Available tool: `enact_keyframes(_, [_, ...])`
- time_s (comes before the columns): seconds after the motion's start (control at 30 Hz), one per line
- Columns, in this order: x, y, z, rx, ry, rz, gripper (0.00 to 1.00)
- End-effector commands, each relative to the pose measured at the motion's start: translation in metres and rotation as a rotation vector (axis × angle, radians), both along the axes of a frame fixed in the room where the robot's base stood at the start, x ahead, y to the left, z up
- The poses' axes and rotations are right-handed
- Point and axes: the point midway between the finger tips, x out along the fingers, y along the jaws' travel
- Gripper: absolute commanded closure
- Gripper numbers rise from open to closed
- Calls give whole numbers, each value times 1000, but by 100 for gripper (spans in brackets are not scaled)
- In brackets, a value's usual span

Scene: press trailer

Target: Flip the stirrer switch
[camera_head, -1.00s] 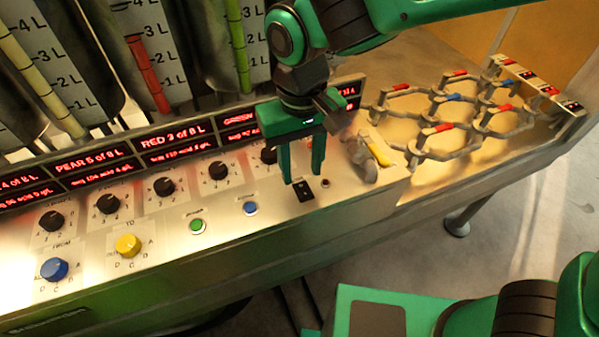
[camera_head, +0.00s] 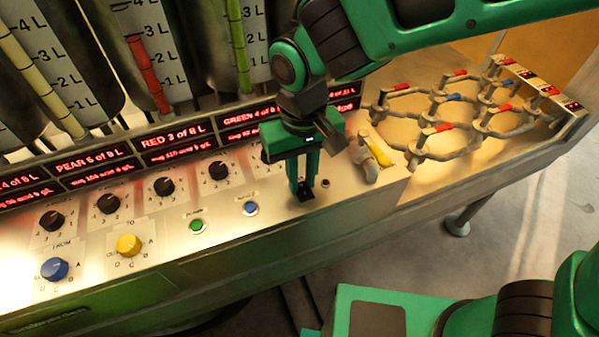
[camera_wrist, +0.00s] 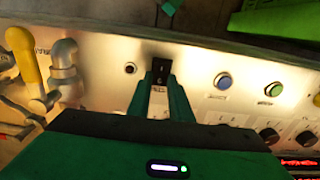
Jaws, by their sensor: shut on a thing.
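The stirrer switch, a small black rocker (camera_head: 305,194), sits on the panel's right part, right of the blue button. It also shows in the wrist view (camera_wrist: 161,70), between my fingertips. My gripper (camera_head: 305,188) points down over it, with green fingers close together. In the wrist view, the fingertips (camera_wrist: 162,88) flank the switch's near end and look shut on it. Part of the switch is hidden by the fingers.
A blue button (camera_head: 250,208) and a green button (camera_head: 197,226) lie left of the switch. A small dark round fitting (camera_head: 325,183) and a yellow-handled tap (camera_head: 379,150) stand to its right. Black knobs (camera_head: 165,187) line the panel behind. A ring rack (camera_head: 450,110) stands at far right.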

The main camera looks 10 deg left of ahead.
Motion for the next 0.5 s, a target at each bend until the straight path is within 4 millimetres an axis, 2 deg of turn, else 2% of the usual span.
enact_keyframes(0.5, [-8,-4,1,128,-208,2,100])
